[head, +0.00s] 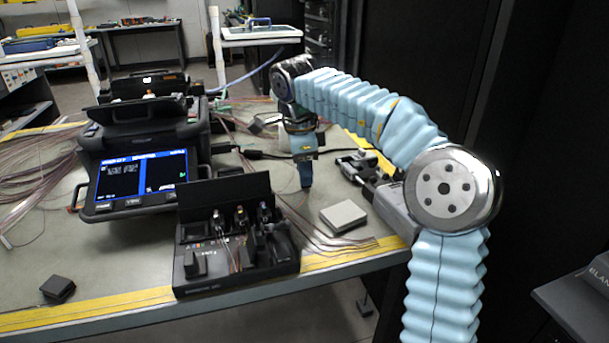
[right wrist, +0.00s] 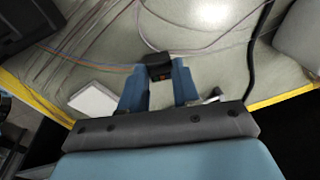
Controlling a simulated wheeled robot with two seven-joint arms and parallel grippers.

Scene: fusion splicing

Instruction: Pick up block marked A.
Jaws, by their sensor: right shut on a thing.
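My right gripper (head: 306,180) points down over the table, to the right of the black splicer. The block is not clear in the head view, where the fingers and wrist cover that spot. Another small black block (head: 58,288) lies near the table's front left edge. My left gripper is not in view.
The black splicer (head: 140,180) with a lit screen stands at left. A black tool holder (head: 236,270) stands at the front edge. A pale box (head: 343,215) lies to the right. Thin fibers and a black cable (right wrist: 254,60) cross the table around the gripper.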

